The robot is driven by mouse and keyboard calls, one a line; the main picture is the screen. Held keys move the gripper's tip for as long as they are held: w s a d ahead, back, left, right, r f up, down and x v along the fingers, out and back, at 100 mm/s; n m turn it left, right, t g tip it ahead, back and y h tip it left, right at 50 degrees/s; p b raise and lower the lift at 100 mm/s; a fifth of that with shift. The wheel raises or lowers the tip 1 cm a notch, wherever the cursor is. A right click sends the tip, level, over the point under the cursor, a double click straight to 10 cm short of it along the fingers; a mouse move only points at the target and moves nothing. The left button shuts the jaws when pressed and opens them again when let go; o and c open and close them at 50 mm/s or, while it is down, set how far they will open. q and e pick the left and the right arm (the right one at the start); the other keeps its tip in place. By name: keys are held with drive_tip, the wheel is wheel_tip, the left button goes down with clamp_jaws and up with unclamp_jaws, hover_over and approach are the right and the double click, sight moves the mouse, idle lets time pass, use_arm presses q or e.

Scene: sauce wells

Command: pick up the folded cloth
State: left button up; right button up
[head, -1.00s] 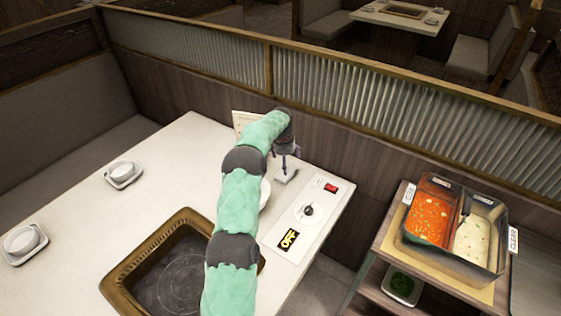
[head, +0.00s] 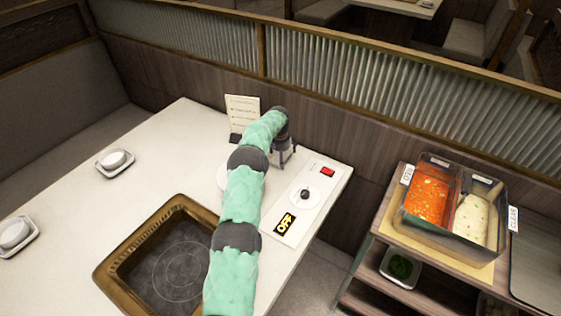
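One arm of mine, which I take to be the left, reaches across the white table in the head view. Its gripper (head: 286,160) points down near the table's far edge, just beyond the control panel. Its two fingers stand apart, so it looks open. The folded cloth (head: 286,157) is a small pale patch low between the fingers, mostly hidden and hard to tell from the white tabletop. I cannot tell whether the fingers touch it. My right gripper is not in view.
A control panel (head: 304,195) with a dial and an OFF sign is near the gripper. A menu card (head: 242,116) stands left of it. A framed hotplate (head: 112,273) is in the table. A sauce cart (head: 381,217) stands right. A wooden partition rises behind.

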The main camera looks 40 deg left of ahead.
use_arm(q)
drive_tip(key=shift+f, duration=0.2)
drive_tip(key=c, duration=0.9)
drive_tip(key=shift+r, duration=0.1)
drive_tip(key=shift+r, duration=0.6)
drive_tip(key=s+d+r+p, duration=0.1)
drive_tip(key=d+r+p, duration=0.1)
drive_tip(key=d+r, duration=0.2)
wheel_tip(320, 180, up, 4)
drive_tip(key=shift+s+f+p, duration=0.25)
drive_tip(key=shift+s+p, duration=0.1)
drive_tip(key=s+d+r+p, duration=0.1)
drive_tip(key=s+d+r, duration=0.3)
drive_tip(key=d, duration=0.4)
drive_tip(key=shift+d+p, duration=0.4)
